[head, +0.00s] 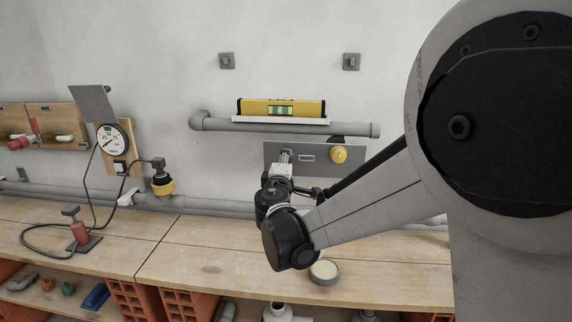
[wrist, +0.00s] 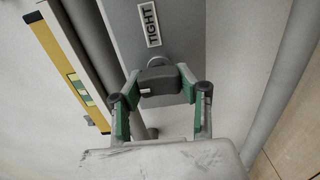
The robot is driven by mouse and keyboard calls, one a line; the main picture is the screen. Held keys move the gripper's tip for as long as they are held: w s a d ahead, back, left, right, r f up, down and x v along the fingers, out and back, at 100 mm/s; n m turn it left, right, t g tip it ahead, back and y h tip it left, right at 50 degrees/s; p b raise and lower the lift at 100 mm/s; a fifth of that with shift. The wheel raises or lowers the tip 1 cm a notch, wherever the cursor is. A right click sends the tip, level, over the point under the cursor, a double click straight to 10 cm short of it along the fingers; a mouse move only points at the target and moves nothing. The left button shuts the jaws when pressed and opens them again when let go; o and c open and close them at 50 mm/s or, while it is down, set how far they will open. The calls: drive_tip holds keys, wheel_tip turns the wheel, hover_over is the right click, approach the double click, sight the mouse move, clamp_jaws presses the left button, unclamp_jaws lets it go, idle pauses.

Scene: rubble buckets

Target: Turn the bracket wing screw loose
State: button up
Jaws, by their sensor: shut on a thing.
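The grey bracket plate (head: 272,150) is fixed on the wall below a pipe. It bears a small label that reads TIGHT in the wrist view (wrist: 149,22). The wing screw (wrist: 160,82) is a dark block on a round pale shank standing out from the plate. My gripper (wrist: 158,78) is shut on the wing screw, with a finger at each side of it. In the head view my gripper (head: 285,160) is at the left part of the plate and hides most of the screw.
A yellow knob (head: 339,154) sits on the plate's right part. A yellow spirit level (head: 281,107) rests above the grey pipe (head: 290,128). Below are a wooden bench (head: 200,250) and a round tin (head: 324,271). A gauge (head: 112,139) and cables are at left.

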drive_tip(key=shift+n, duration=1.1)
drive_tip(key=o, duration=1.2)
drive_tip(key=shift+o, duration=0.2)
drive_tip(key=shift+s, duration=0.1)
drive_tip(key=s+a, duration=0.1)
drive_tip(key=s, duration=1.1)
drive_tip(key=shift+w, duration=0.1)
